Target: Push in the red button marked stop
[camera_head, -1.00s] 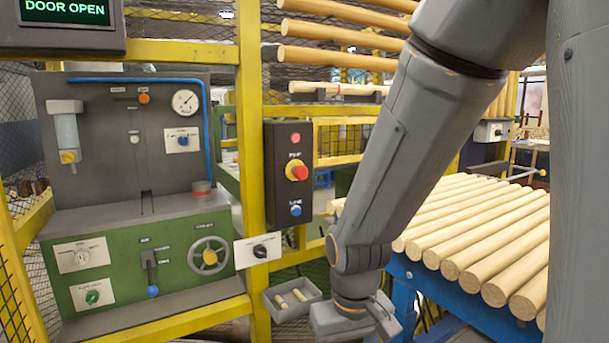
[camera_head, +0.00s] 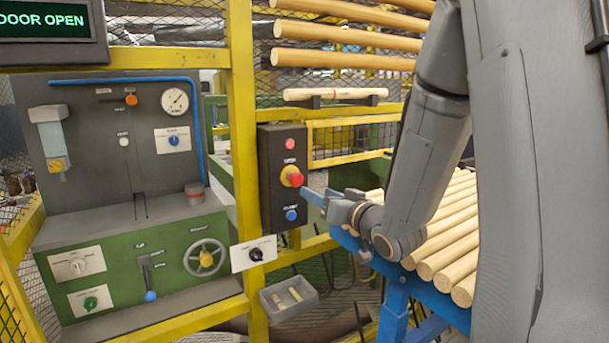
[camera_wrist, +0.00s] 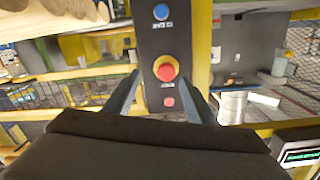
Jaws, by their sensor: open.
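The dark control box (camera_head: 268,215) on the yellow post carries a red mushroom button (camera_head: 296,180) on a yellow collar. Above it is a small round red-pink part (camera_head: 290,144), below it a blue button (camera_head: 291,215). I cannot read a stop label on any of them. My gripper (camera_head: 312,197) is open and empty, just right of the box and slightly below the mushroom button. The wrist view looks inverted; there the mushroom button (camera_wrist: 166,69) shows between the two fingers (camera_wrist: 163,98), with the box beyond. I see no contact.
A green machine panel (camera_head: 140,262) with knobs, a lever and a handwheel stands left of the post. A plate with a black knob (camera_head: 256,254) and a grey tray (camera_head: 266,304) are below the box. Wooden rods (camera_head: 455,240) lie on a blue-framed table at right.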

